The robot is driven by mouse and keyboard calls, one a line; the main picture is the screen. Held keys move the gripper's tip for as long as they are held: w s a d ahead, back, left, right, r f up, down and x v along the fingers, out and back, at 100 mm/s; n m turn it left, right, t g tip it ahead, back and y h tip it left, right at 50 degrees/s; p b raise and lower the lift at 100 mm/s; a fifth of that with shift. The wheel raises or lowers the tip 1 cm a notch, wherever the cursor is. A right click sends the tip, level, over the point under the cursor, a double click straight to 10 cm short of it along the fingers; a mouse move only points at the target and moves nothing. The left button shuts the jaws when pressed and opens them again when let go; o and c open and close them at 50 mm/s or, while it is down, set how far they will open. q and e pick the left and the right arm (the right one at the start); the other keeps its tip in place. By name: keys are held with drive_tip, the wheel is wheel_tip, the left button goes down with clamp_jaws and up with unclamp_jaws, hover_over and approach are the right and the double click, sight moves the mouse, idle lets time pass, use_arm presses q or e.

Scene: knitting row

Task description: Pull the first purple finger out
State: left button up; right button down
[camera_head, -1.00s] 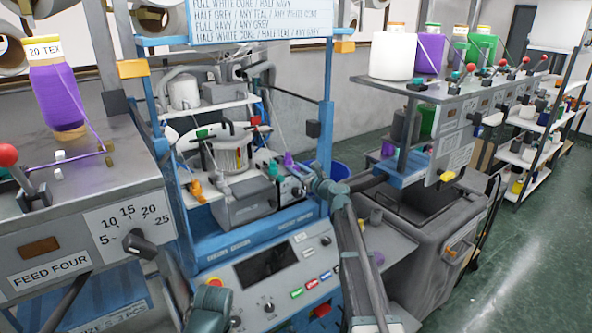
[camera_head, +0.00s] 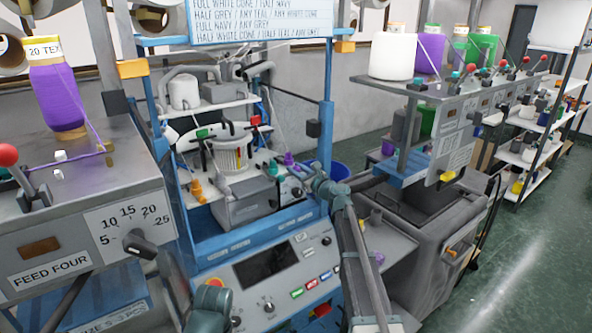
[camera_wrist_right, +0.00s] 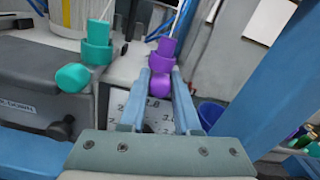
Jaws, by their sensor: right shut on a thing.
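The purple finger (camera_head: 289,159) is a small upright peg at the front right of the knitting machine's white cylinder (camera_head: 230,155). In the right wrist view the purple finger (camera_wrist_right: 160,72) has a rounded knob at its lower end, with a pale yarn rising from its top. My right gripper (camera_wrist_right: 160,82) has its two blue-grey fingers on either side of the knob, shut on it. In the head view my right gripper (camera_head: 299,168) reaches in from the lower right. My left gripper is not in view; only part of my left arm shows at the bottom.
A teal finger (camera_wrist_right: 97,48) stands just left of the purple one. Orange fingers (camera_head: 197,190) are at the cylinder's left. A blue frame post (camera_head: 325,130) rises close to my right gripper. The control panel (camera_head: 265,265) lies below.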

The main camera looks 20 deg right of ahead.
drive_tip(key=v, duration=0.3)
drive_tip(key=shift+w, duration=0.1)
drive_tip(key=c, duration=0.6)
unclamp_jaws()
drive_tip(key=v, duration=1.4)
